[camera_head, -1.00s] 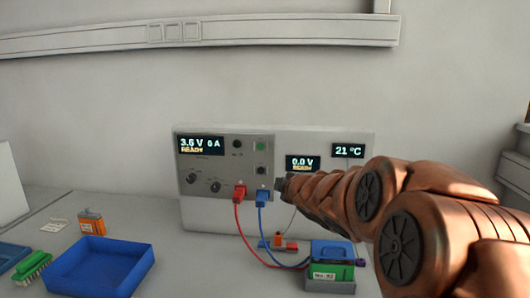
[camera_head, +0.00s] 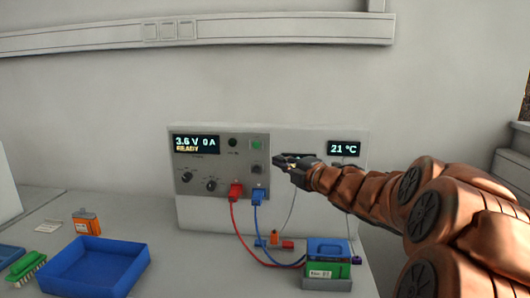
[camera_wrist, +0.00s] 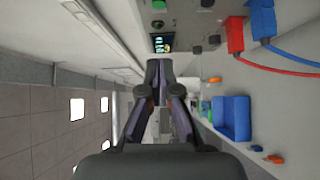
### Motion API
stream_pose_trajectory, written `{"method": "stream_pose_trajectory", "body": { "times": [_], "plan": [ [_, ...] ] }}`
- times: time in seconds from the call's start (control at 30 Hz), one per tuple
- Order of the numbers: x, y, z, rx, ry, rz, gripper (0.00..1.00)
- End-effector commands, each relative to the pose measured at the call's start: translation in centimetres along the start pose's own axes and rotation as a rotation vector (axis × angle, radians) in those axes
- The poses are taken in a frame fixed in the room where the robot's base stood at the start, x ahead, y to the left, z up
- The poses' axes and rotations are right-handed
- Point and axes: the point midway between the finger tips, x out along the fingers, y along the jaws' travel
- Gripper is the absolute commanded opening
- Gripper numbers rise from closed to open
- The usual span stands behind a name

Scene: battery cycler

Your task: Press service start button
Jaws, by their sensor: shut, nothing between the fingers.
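My gripper (camera_head: 278,162) is shut and empty, just right of these buttons in the head view. Its gap to the panel cannot be judged. It covers most of the middle display. The left display (camera_head: 195,144) reads 3.6 V, 0 A, READY. In the wrist view my shut fingers (camera_wrist: 160,68) point toward a small lit display (camera_wrist: 162,43).
A red plug (camera_head: 236,192) and a blue plug (camera_head: 257,197) with cables sit below the buttons.

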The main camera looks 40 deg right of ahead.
Motion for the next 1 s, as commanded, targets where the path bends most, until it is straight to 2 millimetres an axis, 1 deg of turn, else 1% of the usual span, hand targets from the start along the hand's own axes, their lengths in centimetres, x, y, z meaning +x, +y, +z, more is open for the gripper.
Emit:
{"method": "stream_pose_trajectory", "body": {
  "times": [0.17, 0.27, 0.97, 1.0],
  "plan": [
    [1.1, 0.1, -0.1, 0.001, 0.002, 0.000, 0.00],
    [2.1, 0.1, -0.1, 0.002, 0.004, 0.001, 0.00],
    [10.3, 0.1, -0.1, 0.002, 0.001, -0.001, 0.00],
    [10.5, 0.2, 0.4, 0.001, -0.001, -0.001, 0.00]
  ]
}}
